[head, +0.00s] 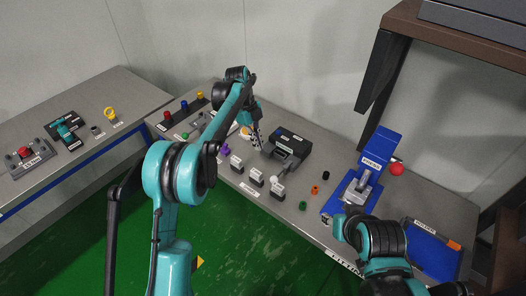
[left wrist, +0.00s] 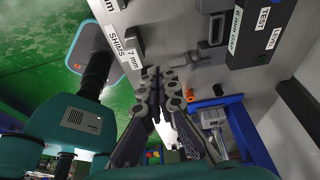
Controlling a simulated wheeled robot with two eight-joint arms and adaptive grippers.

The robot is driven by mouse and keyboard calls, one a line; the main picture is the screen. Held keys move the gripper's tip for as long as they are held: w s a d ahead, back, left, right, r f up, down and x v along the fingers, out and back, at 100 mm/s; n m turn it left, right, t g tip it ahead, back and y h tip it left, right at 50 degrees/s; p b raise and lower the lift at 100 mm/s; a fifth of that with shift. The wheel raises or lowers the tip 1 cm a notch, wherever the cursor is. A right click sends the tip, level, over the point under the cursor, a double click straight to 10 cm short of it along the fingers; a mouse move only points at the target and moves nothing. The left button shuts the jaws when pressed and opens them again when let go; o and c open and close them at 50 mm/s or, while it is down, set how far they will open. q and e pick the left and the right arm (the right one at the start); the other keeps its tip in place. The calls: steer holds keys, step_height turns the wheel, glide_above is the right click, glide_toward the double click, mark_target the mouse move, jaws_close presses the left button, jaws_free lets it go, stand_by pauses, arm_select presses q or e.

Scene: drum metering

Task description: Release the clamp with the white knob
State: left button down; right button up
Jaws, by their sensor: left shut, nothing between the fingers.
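My left gripper (head: 257,140) points down over the bench, beside the left end of a dark grey device with a black top (head: 291,138). Its fingers are closed together with nothing between them, and they fill the middle of the left wrist view (left wrist: 165,78). My right gripper does not show; only my right arm is at the lower right.
Labelled shim blocks (head: 257,177) stand along the bench's front edge. Small green (head: 302,206), orange (head: 315,189) and black (head: 325,175) pieces lie to their right. A blue fixture (head: 379,146) with a red ball (head: 397,169) stands farther right, near a dark shelf (head: 455,38).

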mark_target(273, 178)
arm_select(q)
steer(key=b+x, duration=0.2)
steer(key=x, duration=0.7)
steer(key=shift+s, duration=0.1)
steer(key=shift+s+d+b, duration=0.3)
steer(key=shift+s+d, duration=0.05)
steer(key=shift+d, duration=0.2)
steer(key=shift+s+d+b, duration=0.25)
steer(key=shift+s+d, duration=0.1)
steer(key=shift+d, duration=0.15)
steer(key=shift+s+d+f, duration=0.1)
steer(key=shift+s+d, duration=0.25)
steer(key=shift+d, duration=0.1)
